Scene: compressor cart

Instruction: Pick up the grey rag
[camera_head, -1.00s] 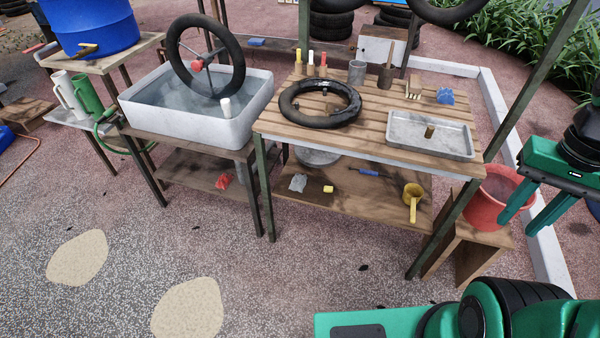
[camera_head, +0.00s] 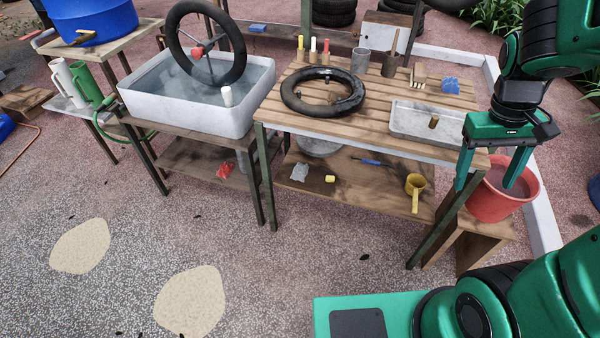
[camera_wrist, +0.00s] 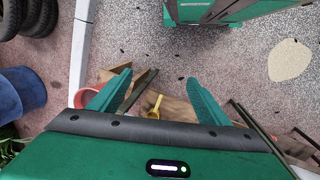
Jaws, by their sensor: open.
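The grey rag (camera_head: 299,172) is a small crumpled piece on the left part of the lower shelf, under the slatted bench. My gripper (camera_head: 487,186) is open with nothing between its fingers. It is at the right end of the bench, in front of the red bucket, well to the right of the rag and higher than the shelf. In the wrist view my gripper (camera_wrist: 157,93) points down with its fingers spread. I cannot make out the rag in that view.
On the lower shelf (camera_head: 345,193) are a small yellow block (camera_head: 330,179), a blue-handled tool (camera_head: 368,162) and a yellow scoop (camera_head: 414,190). The slatted bench top (camera_head: 380,110) covers the shelf. A dark front leg (camera_head: 267,180) stands left of the rag. The ground in front is clear.

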